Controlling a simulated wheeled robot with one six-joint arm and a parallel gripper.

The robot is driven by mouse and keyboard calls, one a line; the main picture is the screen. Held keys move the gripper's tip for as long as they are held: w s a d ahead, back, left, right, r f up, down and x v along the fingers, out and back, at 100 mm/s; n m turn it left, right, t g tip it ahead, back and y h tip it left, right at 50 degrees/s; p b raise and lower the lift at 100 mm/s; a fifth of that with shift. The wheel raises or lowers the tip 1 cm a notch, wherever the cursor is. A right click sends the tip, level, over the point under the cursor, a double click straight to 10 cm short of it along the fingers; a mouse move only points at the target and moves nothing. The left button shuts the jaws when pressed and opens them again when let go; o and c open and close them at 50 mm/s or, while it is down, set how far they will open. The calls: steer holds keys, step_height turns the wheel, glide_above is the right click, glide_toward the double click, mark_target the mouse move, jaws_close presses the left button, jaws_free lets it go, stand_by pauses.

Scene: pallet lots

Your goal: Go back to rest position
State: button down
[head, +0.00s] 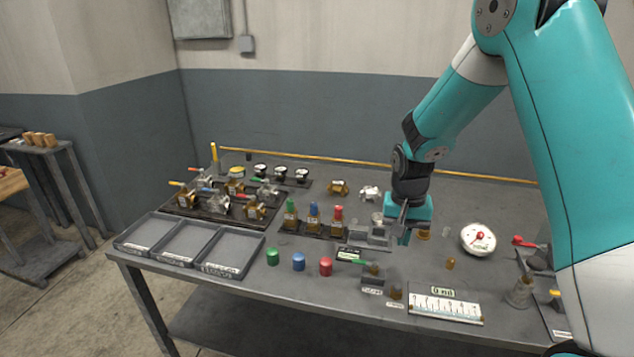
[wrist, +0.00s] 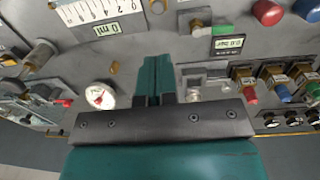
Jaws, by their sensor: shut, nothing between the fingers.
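My gripper (head: 404,236) is shut and empty, pointing down above the middle right of the grey table (head: 205,290). In the wrist view my gripper (wrist: 158,62) shows its two teal fingers together with nothing between them. My arm reaches in from the upper right of the head view. A grey fixture (head: 368,234) stands just left of the fingers in the head view. A small brass part (head: 424,234) is close to their right. I cannot tell the exact gap between the fingertips and the table.
Three grey trays (head: 185,242) line the front left. Valves (head: 222,198) stand on a dark board behind. Green (head: 272,257), blue (head: 298,262) and red (head: 325,267) caps lie in front. A white gauge (head: 478,239) and a scale panel (head: 445,306) are right.

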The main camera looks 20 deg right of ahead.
steer(key=s+a+r+n+t+y, duration=0.1)
steer(key=s+a+r+n, duration=0.2)
steer(key=a+r, duration=0.25)
steer(key=s+a+r+n+y, duration=0.1)
steer(key=s+a+r+n, duration=0.2)
steer(key=a+r, duration=0.3)
steer(key=s+a+r+n+y, duration=0.1)
steer(key=s+a+r+n, duration=0.2)
steer(key=s, duration=0.5)
steer(key=s+a+r+n+y, duration=0.1)
steer(key=s+a+r+n, duration=0.2)
steer(key=s+a+n, duration=0.2)
steer(key=s+a, duration=0.2)
steer(key=s, duration=0.2)
steer(key=shift+a, duration=0.3)
steer(key=shift+d, duration=0.15)
